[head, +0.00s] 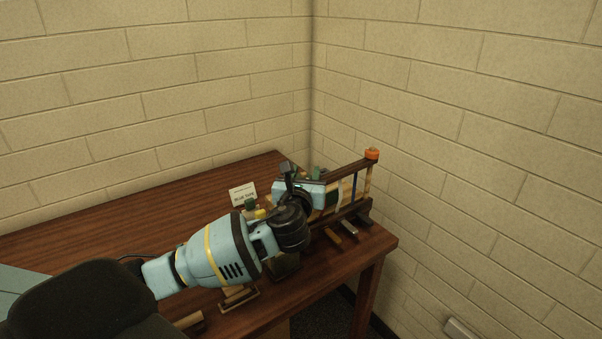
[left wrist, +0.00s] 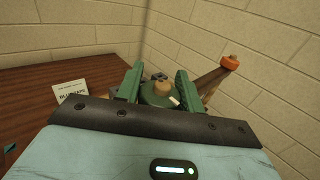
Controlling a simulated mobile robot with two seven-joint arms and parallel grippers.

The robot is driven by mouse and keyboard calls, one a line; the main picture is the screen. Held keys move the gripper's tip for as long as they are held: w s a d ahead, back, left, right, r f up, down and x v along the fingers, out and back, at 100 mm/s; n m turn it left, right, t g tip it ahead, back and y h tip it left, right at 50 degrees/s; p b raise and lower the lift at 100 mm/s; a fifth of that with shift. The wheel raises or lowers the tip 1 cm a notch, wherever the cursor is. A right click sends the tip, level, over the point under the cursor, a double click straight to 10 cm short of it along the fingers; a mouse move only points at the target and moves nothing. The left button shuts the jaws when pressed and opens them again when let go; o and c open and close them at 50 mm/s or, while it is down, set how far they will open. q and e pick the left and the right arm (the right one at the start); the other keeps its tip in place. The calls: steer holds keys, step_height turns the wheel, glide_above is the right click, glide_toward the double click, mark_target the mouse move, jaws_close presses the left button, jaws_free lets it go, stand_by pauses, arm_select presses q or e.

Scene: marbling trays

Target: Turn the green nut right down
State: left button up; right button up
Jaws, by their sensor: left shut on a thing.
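The green nut (left wrist: 160,97) is a round, dark green knob with a white mark, and a brownish stud end shows above it in the left wrist view. My left gripper (left wrist: 159,82) has its two green fingers on either side of the nut and is shut on it. In the head view my left gripper (head: 307,173) is at the wooden frame (head: 345,172), and its hand hides the nut. How far down the nut sits cannot be told. My right gripper is not in view.
An orange nut (head: 371,154) tops the frame's far right post and also shows in the left wrist view (left wrist: 229,62). A small printed card (head: 242,194) stands left of the gripper. Brick walls close in behind and right. The brown table (head: 130,211) is clear at back left.

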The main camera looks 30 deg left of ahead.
arm_select(q)
steer(key=o, duration=1)
steer(key=shift+s, duration=0.1)
steer(key=shift+v, duration=3.85)
